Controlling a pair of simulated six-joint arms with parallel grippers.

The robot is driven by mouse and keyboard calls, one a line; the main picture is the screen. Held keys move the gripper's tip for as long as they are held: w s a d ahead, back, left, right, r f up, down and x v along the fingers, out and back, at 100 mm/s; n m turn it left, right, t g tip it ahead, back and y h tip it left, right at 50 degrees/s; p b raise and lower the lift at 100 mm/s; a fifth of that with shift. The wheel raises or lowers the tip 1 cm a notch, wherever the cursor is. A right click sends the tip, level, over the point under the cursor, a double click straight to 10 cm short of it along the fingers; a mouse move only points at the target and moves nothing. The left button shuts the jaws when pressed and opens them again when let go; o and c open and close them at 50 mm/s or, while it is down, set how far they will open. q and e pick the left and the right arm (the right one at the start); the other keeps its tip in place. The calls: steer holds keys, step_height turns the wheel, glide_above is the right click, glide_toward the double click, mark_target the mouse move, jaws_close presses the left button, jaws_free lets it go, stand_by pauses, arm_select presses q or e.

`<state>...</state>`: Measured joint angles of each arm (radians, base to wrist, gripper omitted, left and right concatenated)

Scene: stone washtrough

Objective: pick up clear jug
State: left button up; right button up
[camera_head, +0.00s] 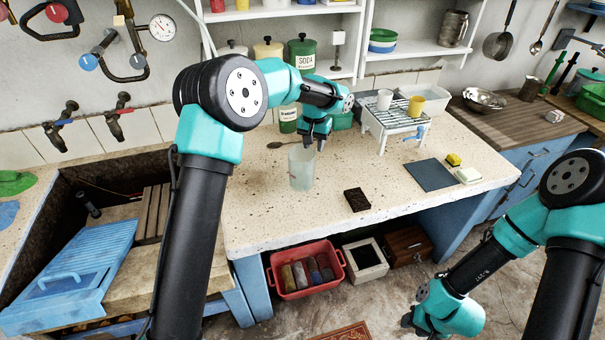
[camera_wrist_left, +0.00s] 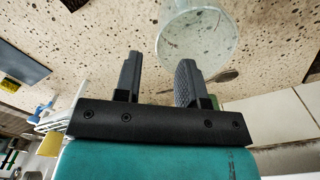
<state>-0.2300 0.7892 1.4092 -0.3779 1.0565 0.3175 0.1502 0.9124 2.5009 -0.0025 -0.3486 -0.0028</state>
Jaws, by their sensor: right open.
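The clear jug (camera_head: 301,170) stands on the speckled stone counter, left of its middle. My left gripper (camera_head: 316,147) is just behind and above the jug's rim, at its right side in the head view. In the left wrist view my left gripper (camera_wrist_left: 161,72) has its two fingers apart with nothing between them. The jug (camera_wrist_left: 197,38) shows beyond the fingertips, in line with the right-hand finger; I cannot tell whether they touch. My right gripper (camera_head: 410,320) is low over the floor at the lower right, open and away from the counter.
A dark brown block (camera_head: 356,200) and a dark blue mat (camera_head: 429,175) lie right of the jug. A white rack (camera_head: 395,115) with cups stands behind. A spoon (camera_head: 283,144) lies behind the jug. Canisters line the back. The counter's front left is clear.

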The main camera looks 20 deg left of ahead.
mark_target(313, 164)
arm_select(q)
steer(key=shift+f, duration=1.15)
steer(key=shift+f, duration=0.1)
steer(key=shift+s+f, duration=0.1)
steer(key=shift+f, duration=2.4)
steer(key=shift+c, duration=0.4)
jaws_close()
